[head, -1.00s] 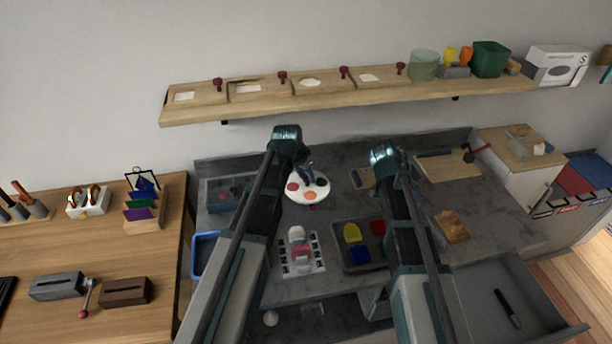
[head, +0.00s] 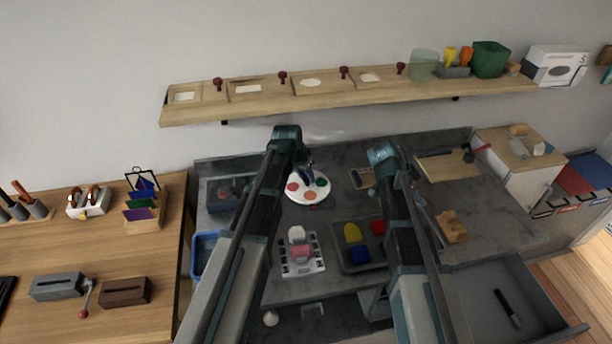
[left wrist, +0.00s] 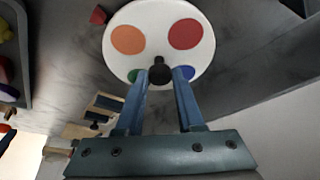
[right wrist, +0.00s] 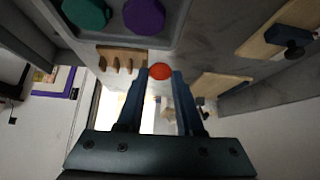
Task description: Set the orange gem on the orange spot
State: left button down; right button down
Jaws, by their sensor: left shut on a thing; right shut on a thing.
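A white round plate (head: 300,199) with coloured spots stands on the grey counter. Its orange spot (left wrist: 128,40) faces up, beside a red spot (left wrist: 185,33); green and blue spots are partly hidden by my fingers. My left gripper (left wrist: 160,76) is shut on the black knob (left wrist: 160,70) at the plate's middle. My right gripper (right wrist: 160,78) is shut on an orange-red round gem (right wrist: 160,71), held at its fingertips. In the head view my right arm largely hides that gripper, and I cannot make out the gem there.
A grey tray (head: 340,264) holds yellow, blue and red pieces; teal (right wrist: 86,11) and purple (right wrist: 143,15) ones show in the right wrist view. A slotted wooden block (head: 452,226) stands right of my right arm. A small red piece (left wrist: 98,15) lies beside the plate.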

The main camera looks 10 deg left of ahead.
pick_arm(q)
jog(key=shift+n+y, duration=0.3)
jog(key=shift+n, duration=0.3)
jog(key=c, duration=0.5)
grip_release()
jog(key=shift+c, duration=0.2)
jog(key=shift+r, duration=0.15)
pick_arm(e)
jog(key=shift+r, duration=0.15)
pick_arm(q)
jog(key=p+v, duration=1.1)
jog(key=shift+s+r, duration=0.3)
jog(key=shift+r, duration=0.05)
pick_arm(e)
notch_tip(320, 180, up, 11)
